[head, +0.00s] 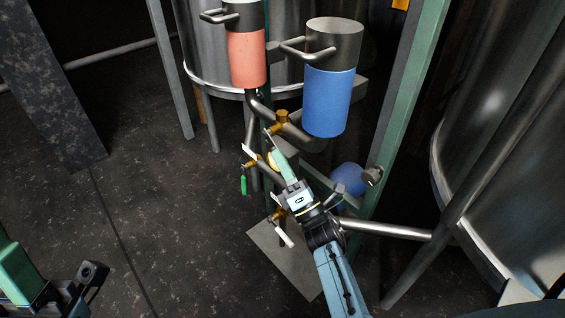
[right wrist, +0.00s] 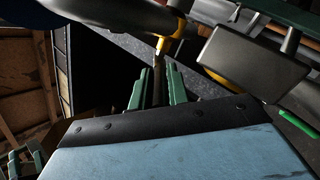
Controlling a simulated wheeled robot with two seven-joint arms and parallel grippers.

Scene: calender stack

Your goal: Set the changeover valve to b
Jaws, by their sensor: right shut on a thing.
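The changeover valve appears to be the brass-coloured valve (head: 282,118) on the pipe between a red-banded canister (head: 247,58) and a blue-banded canister (head: 330,100). My right gripper (head: 273,146) is just below it. In the right wrist view, my right gripper's green fingers (right wrist: 158,88) are shut on a dark narrow bar (right wrist: 158,72), which seems to be the valve's lever. A yellow stem (right wrist: 163,45) shows at its far end. No position letter is readable. My left gripper (head: 88,284) is at the lower left, away from the valve; its fingers are unclear.
A green-handled valve (head: 243,184) and a white-handled valve (head: 284,239) sit lower on the piping. A green post (head: 402,120) stands right of the blue canister. Large steel tanks stand behind and at the right (head: 500,130).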

